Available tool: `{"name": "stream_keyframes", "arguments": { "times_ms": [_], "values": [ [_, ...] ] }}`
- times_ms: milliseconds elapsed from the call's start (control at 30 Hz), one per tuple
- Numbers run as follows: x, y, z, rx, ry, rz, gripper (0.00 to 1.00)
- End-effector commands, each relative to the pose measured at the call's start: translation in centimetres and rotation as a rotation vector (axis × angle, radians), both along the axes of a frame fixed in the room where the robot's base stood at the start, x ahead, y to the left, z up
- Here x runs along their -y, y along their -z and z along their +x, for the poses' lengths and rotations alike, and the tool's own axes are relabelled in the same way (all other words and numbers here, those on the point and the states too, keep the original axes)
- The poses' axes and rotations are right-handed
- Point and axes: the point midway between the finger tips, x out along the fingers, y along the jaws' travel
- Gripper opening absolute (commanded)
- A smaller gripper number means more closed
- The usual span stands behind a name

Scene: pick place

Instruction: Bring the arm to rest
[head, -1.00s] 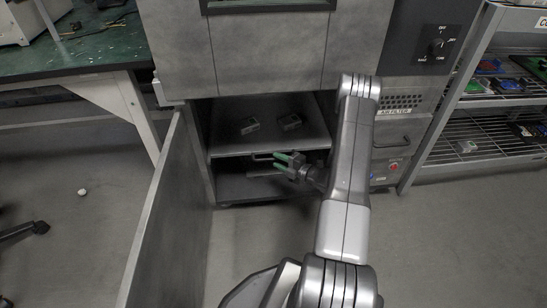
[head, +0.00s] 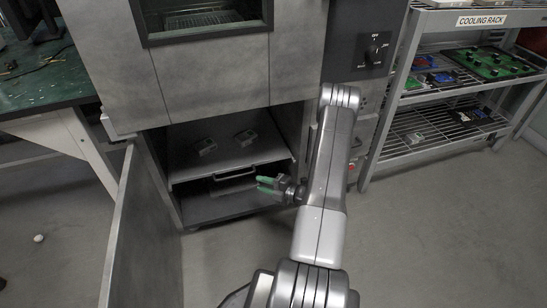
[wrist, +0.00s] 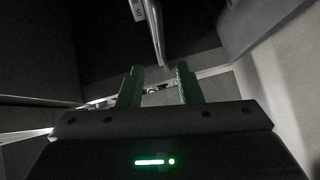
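My gripper (head: 268,185) is in front of the open lower compartment of the grey cabinet (head: 215,90), near the lower shelf. Its two green fingers stand apart with nothing between them; they also show in the wrist view (wrist: 158,88). My arm reaches forward from the bottom of the head view, bends at the elbow and brings the gripper back to the left of the forearm.
The open cabinet door (head: 145,235) stands at left. A cooling rack (head: 440,80) with several parts is at right, a green table (head: 40,75) at left. The floor between is clear.

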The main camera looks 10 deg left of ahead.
Motion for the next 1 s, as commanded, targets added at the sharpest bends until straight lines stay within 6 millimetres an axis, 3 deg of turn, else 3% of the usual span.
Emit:
{"name": "stream_keyframes", "arguments": {
  "times_ms": [167,800,1000],
  "values": [
    [-1.8,0.4,0.3,0.000,-0.004,0.000,0.32],
    [-13.5,2.2,2.9,0.000,-0.005,0.001,0.32],
    [-11.9,2.0,0.9,-0.004,-0.002,-0.001,0.32]
  ]
}}
